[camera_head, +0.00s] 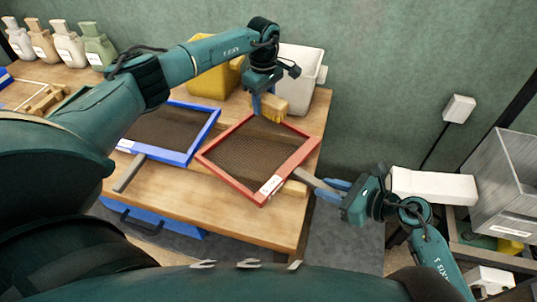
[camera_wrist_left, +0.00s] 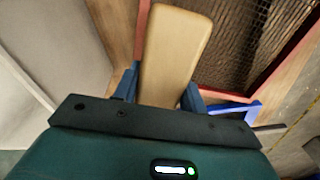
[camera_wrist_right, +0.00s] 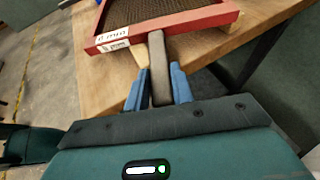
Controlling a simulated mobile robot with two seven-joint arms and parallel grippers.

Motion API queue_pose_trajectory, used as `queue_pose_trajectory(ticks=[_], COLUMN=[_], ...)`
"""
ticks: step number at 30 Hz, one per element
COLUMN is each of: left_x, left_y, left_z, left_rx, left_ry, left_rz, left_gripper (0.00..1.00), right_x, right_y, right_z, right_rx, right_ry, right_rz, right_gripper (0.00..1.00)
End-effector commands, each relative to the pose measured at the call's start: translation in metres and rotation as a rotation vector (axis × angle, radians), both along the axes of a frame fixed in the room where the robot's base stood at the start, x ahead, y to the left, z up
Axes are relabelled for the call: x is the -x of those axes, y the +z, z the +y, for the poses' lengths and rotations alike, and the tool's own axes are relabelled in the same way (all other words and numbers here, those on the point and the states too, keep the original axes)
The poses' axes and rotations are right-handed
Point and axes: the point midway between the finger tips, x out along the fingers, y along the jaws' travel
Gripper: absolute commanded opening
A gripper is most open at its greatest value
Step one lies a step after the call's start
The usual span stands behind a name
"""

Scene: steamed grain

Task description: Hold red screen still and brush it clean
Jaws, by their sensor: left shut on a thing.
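The red screen (camera_head: 258,155) is a square red frame with dark mesh, lying on the wooden bench with a corner toward the front. In the right wrist view its red edge (camera_wrist_right: 175,24) carries a white label. My left gripper (camera_head: 265,92) is shut on a wooden brush (camera_wrist_left: 168,50). The brush's yellow bristles (camera_head: 271,112) point down at the screen's back corner; I cannot tell if they touch the mesh. My right gripper (camera_head: 330,190) has its blue fingers on both sides of the screen's grey handle (camera_wrist_right: 158,68). Whether they press on it is unclear.
A blue screen (camera_head: 185,157) with a grey handle lies left of the red one. A yellow container (camera_head: 215,82) and a white bin (camera_head: 302,75) stand behind. The bench's front left (camera_head: 170,205) is bare.

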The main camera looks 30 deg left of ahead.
Motion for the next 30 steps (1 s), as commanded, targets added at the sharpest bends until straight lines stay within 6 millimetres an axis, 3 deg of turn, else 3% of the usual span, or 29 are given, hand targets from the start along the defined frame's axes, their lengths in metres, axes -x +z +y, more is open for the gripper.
queue_pose_trajectory(ticks=[9,17,23,30], left_x=[0.0,0.0,0.0,0.0], left_y=[0.0,0.0,0.0,0.0], left_z=[0.0,0.0,0.0,0.0], left_rx=[0.0,0.0,0.0,0.0], left_ry=[0.0,-0.001,-0.001,0.0], left_rz=[0.0,0.0,0.0,0.0], left_gripper=[0.17,0.17,0.17,0.17], right_x=[-0.001,0.0,0.003,0.011], right_y=[0.0,0.001,0.01,0.029], right_z=[-0.001,-0.002,-0.026,-0.074], right_rx=[0.0,0.0,0.004,0.004], right_ry=[-0.002,-0.001,-0.002,-0.002], right_rz=[-0.001,-0.002,-0.003,-0.002], right_gripper=[0.49,0.49,0.49,0.49])
